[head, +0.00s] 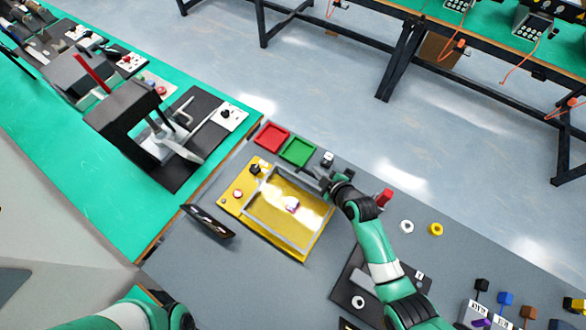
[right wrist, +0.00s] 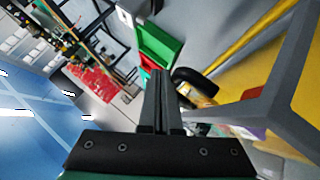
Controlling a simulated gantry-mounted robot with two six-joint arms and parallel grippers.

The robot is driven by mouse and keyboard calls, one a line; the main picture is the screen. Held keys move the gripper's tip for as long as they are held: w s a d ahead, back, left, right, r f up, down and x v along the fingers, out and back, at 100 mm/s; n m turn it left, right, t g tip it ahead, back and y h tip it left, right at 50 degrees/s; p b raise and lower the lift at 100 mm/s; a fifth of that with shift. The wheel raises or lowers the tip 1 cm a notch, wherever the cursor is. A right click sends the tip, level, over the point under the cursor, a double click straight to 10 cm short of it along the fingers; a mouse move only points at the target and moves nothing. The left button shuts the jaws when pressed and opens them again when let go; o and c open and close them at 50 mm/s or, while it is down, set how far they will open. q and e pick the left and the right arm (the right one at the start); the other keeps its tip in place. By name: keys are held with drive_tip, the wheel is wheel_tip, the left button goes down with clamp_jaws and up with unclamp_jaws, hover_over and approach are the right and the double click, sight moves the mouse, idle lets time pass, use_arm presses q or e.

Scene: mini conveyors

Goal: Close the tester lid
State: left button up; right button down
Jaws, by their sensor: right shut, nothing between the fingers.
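The tester is a yellow box with a grey rectangular frame (head: 319,236) around its bright inner area. A small white and purple item (head: 292,205) lies inside the frame. I cannot tell for sure whether the frame is the lid or how far it is tilted. My right gripper (head: 324,181) is at the frame's upper right corner. In the right wrist view its fingers (right wrist: 158,78) are together and empty, and the grey frame (right wrist: 240,112) with yellow inside it is close on the right. My left arm shows at the bottom left, but its gripper is not seen.
A red tray (head: 271,136) and a green tray (head: 298,151) lie behind the tester. A black knob (head: 255,169) and a red button (head: 238,193) are on its left side. A dark slotted holder (head: 208,221) stands left of it. A black press (head: 150,130) is on the green table.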

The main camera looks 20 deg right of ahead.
drive_tip(key=s+d+r+p, duration=0.2)
drive_tip(key=r+p, duration=0.1)
drive_tip(key=r, duration=0.2)
drive_tip(key=s+d+r+p, duration=0.2)
drive_tip(key=d+r+p, duration=0.1)
drive_tip(key=r, duration=0.3)
drive_tip(key=shift+s+d, duration=0.2)
drive_tip(key=shift+s, duration=0.2)
